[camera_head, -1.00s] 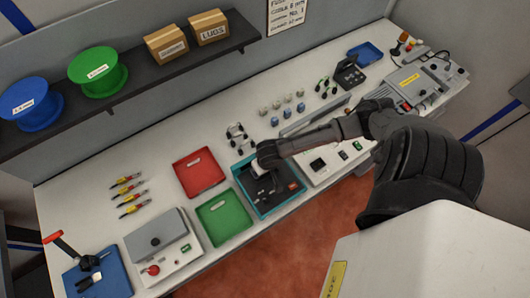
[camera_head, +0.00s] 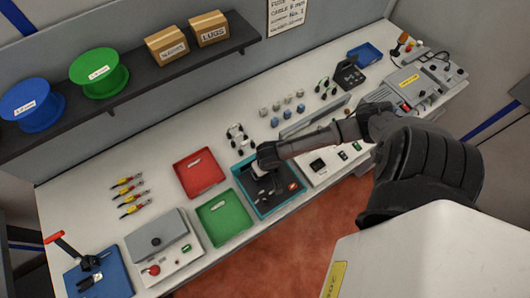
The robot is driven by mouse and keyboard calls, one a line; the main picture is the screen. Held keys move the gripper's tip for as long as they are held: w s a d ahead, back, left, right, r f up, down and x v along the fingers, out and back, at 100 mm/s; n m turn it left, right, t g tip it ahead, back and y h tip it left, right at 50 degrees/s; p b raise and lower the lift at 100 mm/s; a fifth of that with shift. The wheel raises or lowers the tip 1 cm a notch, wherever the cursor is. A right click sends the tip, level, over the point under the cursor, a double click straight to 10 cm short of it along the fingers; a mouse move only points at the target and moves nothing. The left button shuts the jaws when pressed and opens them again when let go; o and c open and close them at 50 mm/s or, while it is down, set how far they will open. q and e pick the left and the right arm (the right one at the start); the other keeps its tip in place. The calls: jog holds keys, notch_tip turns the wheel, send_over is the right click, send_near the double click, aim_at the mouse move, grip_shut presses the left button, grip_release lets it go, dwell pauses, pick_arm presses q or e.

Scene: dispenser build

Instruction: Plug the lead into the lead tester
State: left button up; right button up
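My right gripper (camera_head: 264,172) points down into the teal tray (camera_head: 240,183), its arm reaching in from the right. The fingertips are small and dark, so whether they are open or shut does not show. A small pale thing lies by them, and a dark block with a red-orange part (camera_head: 292,186) sits in the tray. No lead can be made out for certain in the gripper. Several black looped pieces (camera_head: 239,136) lie behind the tray. I cannot tell which device is the lead tester. My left gripper is not in view.
A white panel (camera_head: 335,160) with a dark display lies under my arm. A red tray (camera_head: 184,183), a green tray (camera_head: 224,239) and a grey lidded box (camera_head: 157,241) with a red button stand left. Several red-yellow tools (camera_head: 129,189) lie behind. Bare white bench (camera_head: 80,205) shows at left.

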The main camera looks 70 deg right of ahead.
dwell(0.3)
jog(key=o, duration=0.6)
jog(key=shift+c, duration=0.2)
jog(key=shift+o, duration=0.8)
jog(key=shift+r, duration=0.15)
jog(key=shift+r+p, duration=0.9)
jog(key=shift+p, duration=0.4)
jog(key=shift+r+p, duration=1.7)
jog(key=shift+p, duration=0.45)
jog(key=shift+r+p, duration=0.8)
jog(key=shift+p, duration=0.2)
